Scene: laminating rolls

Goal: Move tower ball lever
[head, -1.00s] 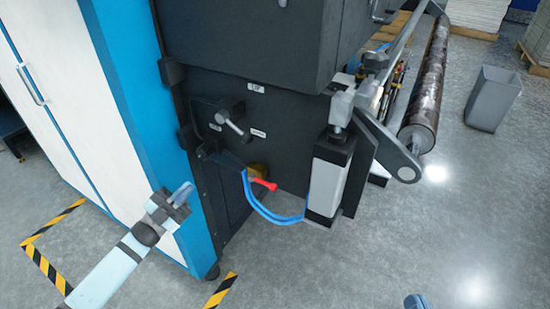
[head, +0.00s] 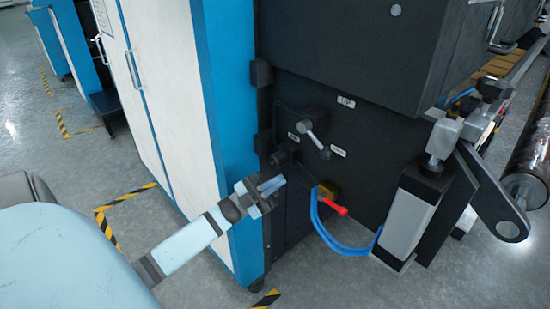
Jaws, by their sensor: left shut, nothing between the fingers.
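A grey metal lever (head: 315,142) with a rounded end sticks out from a dark plate on the black machine's side, with small white labels around it. Below it, a red valve handle (head: 336,210) sits on a brass fitting (head: 324,192) beside blue hoses. I cannot tell from the picture which of the two is the tower ball lever. My left gripper (head: 274,184) is shut and empty, in front of the machine's lower left, left of the red handle and below the grey lever. It appears to touch neither. My right gripper is out of view.
A blue and white cabinet (head: 225,130) stands directly left of the black machine (head: 290,215). Blue hoses (head: 338,243) loop to a grey cylinder unit (head: 410,222) at right. A dark roller (head: 535,160) lies at the far right. Floor in front is open.

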